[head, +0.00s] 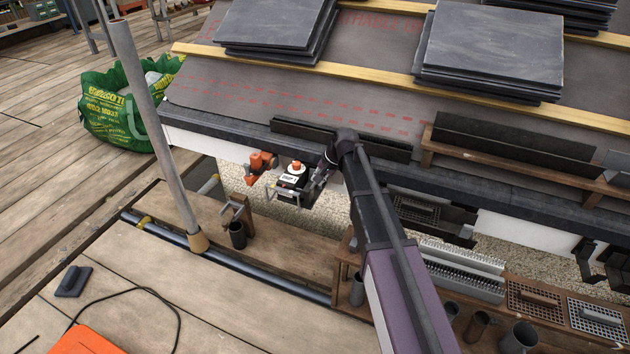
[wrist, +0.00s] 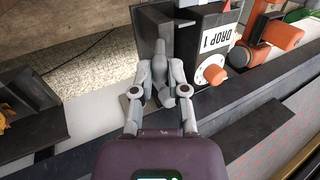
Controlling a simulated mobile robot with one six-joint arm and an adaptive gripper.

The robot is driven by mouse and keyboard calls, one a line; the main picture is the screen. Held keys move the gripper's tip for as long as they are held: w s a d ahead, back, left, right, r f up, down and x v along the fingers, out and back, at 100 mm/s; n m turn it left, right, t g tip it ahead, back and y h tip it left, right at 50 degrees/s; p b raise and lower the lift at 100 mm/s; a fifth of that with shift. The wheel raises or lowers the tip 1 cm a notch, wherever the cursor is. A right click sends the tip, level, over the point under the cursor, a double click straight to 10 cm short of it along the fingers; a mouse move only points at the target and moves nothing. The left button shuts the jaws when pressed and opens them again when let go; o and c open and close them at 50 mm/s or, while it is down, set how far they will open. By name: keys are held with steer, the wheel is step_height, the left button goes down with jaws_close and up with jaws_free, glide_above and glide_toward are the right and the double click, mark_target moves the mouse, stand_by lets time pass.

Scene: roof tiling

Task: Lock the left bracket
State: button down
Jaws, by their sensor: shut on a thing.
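My gripper (wrist: 160,84) is shut on a grey lever (wrist: 159,60) in the wrist view. The lever stands in front of a dark bracket plate (wrist: 151,22) fixed by the roof edge. I take this to be the left bracket. In the head view my gripper (head: 324,170) is at the eave, just right of a box labelled DROP 1 (head: 290,182). The box has an orange knob, which shows large in the wrist view (wrist: 214,74). The fingers and arm hide part of the lever and bracket in the head view, so its lock state cannot be told.
An orange fitting (head: 262,164) hangs left of the box. A grey pole (head: 155,130) rises at the left. Slate stacks (head: 492,50) lie on the roof. A wooden rack (head: 480,308) with trays and cups stands below the eave. Dark brackets (head: 590,260) hang further right.

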steer(key=y+b, duration=0.1)
steer(key=d+f+t+y+b, duration=0.1)
steer(key=b, duration=0.1)
steer(key=f+y+b, duration=0.1)
steer(key=y+b, duration=0.1)
steer(key=shift+s+d, duration=0.3)
steer(key=shift+s, duration=0.1)
steer(key=y+b, duration=0.1)
steer(key=t+y+b, duration=0.1)
steer(key=b, duration=0.1)
steer(key=shift+d+f+b, duration=0.2)
steer(key=shift+b, duration=0.1)
steer(key=shift+r+y, duration=0.1)
steer(key=shift+y, duration=0.2)
steer(key=c, duration=0.6)
jaws_free()
steer(key=shift+c, duration=0.2)
steer(key=shift+s+d+r, duration=0.1)
steer(key=shift+d, duration=0.1)
steer(key=shift+s+d+r+p, duration=0.6)
steer(key=shift+s+d, duration=0.25)
steer(key=shift+d, duration=1.5)
steer(key=shift+s+d+r+p, duration=0.55)
steer(key=shift+s+d, duration=0.3)
steer(key=shift+d, duration=1.55)
steer(key=shift+s+d+r+p, duration=0.55)
steer(key=shift+s+d, duration=0.3)
steer(key=shift+d, duration=1.5)
